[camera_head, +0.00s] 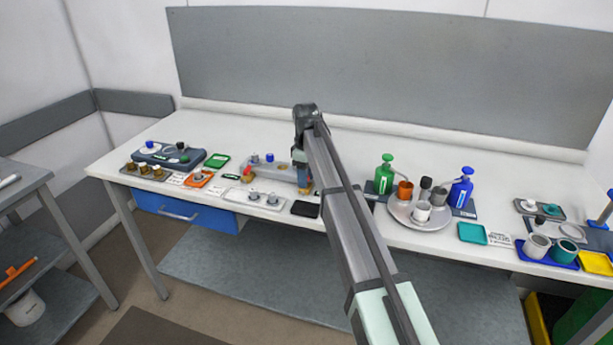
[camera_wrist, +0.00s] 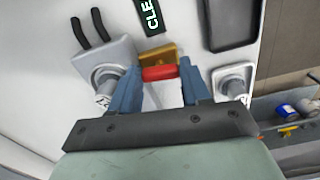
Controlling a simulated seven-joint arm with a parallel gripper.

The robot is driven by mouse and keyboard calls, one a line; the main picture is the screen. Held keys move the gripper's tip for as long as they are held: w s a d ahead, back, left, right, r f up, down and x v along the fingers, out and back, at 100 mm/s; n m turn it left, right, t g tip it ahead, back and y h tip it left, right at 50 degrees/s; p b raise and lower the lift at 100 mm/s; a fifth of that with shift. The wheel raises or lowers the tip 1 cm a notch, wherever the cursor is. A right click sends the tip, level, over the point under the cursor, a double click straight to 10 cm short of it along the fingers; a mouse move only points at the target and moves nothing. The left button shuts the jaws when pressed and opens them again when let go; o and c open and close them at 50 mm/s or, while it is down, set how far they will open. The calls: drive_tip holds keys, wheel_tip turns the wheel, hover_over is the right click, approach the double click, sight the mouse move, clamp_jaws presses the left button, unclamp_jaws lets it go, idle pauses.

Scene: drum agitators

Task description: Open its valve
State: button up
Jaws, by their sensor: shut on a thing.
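A valve shows in the wrist view as a brass block (camera_wrist: 157,53) with a red handle (camera_wrist: 160,72) on it. My gripper (camera_wrist: 160,80) has its blue fingers on both sides of the red handle and is shut on it. In the head view my gripper (camera_head: 300,170) reaches down at the right end of a grey fixture (camera_head: 275,172) on the bench. My arm hides part of that fixture, and the valve is too small there to read its angle.
Grey cylindrical fittings stand close on the left (camera_wrist: 110,82) and right (camera_wrist: 233,86) of my fingers in the wrist view. A black tray (camera_wrist: 232,22) and a "CLE…" label (camera_wrist: 150,14) lie beyond. Green (camera_head: 385,175) and blue (camera_head: 462,188) bottles stand right of my arm.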

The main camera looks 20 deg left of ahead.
drive_tip(key=shift+a+n, duration=0.35)
drive_tip(key=shift+n, duration=0.25)
drive_tip(key=o, duration=1)
drive_tip(key=shift+o, duration=0.3)
drive_tip(key=shift+w+d, duration=0.1)
drive_tip(key=shift+d, duration=0.05)
drive_tip(key=shift+d, duration=0.1)
drive_tip(key=shift+w+r, duration=0.1)
